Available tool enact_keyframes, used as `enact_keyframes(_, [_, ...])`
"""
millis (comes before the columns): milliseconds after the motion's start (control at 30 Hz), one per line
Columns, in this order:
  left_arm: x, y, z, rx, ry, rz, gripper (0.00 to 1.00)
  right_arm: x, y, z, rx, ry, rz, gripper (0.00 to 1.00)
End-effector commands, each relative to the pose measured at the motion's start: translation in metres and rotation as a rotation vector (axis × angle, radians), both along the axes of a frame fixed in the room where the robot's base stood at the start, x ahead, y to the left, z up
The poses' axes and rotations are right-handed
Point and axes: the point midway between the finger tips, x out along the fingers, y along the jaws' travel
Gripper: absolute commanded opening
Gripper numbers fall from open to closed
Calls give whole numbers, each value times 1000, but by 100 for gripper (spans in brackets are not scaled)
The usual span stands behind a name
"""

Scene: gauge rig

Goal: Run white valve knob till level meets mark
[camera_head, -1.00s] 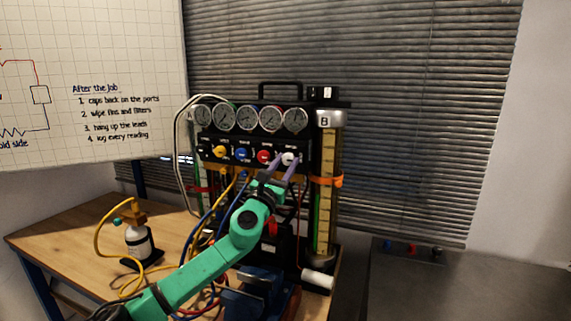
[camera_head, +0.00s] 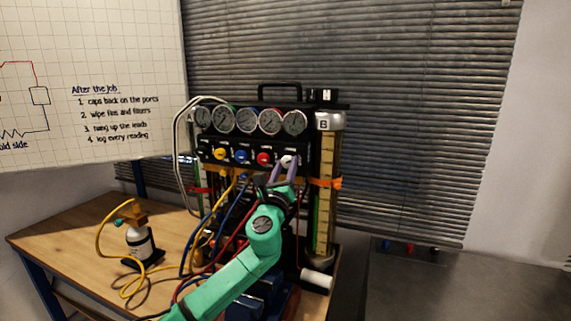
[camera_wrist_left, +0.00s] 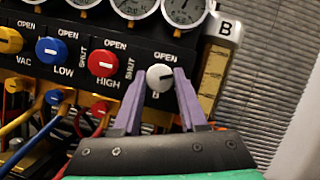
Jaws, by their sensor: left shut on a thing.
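The white valve knob (camera_wrist_left: 160,77) is at the right end of the knob row, marked OPEN above. A dark pointer line shows on its face. My left gripper (camera_wrist_left: 159,76) is shut on it, one purple finger on each side. In the head view the knob (camera_head: 287,159) is partly covered by the fingers of my left gripper (camera_head: 286,164). The sight tube B (camera_head: 324,215) stands right of the panel, with a yellowish scale and an orange band (camera_head: 327,183) around it. I cannot make out the liquid level. My right gripper is not in view.
Red (camera_wrist_left: 101,63), blue (camera_wrist_left: 50,50) and yellow knobs (camera_wrist_left: 8,40) sit left of the white one. Several dial gauges (camera_head: 246,120) line the panel above. Hoses hang below it.

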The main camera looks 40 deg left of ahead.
Motion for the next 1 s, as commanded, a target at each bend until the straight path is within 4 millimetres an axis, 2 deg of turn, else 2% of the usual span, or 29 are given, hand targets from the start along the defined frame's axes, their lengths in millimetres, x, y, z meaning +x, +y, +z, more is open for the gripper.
enact_keyframes(1000, [1, -4, 7, -876, -306, 1, 0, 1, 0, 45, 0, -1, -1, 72])
